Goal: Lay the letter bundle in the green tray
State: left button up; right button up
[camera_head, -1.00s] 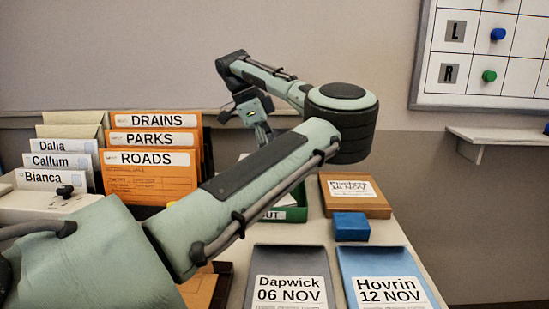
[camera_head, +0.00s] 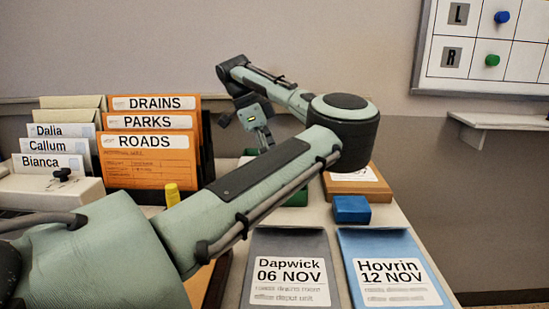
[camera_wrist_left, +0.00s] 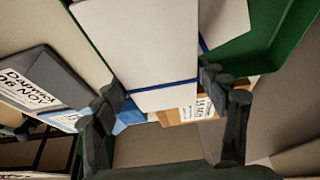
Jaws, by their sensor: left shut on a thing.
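The letter bundle (camera_wrist_left: 155,45) is white with a blue band around it and fills the middle of the left wrist view. My left gripper (camera_wrist_left: 163,88) is shut on it, with one dark finger at each side. The green tray (camera_wrist_left: 278,52) shows its walls on both sides of the bundle. The bundle appears over or inside the tray; I cannot tell if it touches the bottom. In the head view my arm hides the bundle and most of the tray (camera_head: 297,198). My right gripper is not in view.
Orange folders (camera_head: 150,160) and name cards (camera_head: 50,165) stand at the left. A yellow object (camera_head: 172,193) is beside my arm.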

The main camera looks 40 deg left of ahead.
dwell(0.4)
pick_arm(q)
jog(key=o, duration=1.3)
jog(key=v, duration=1.2)
jog(key=shift+d, duration=0.15)
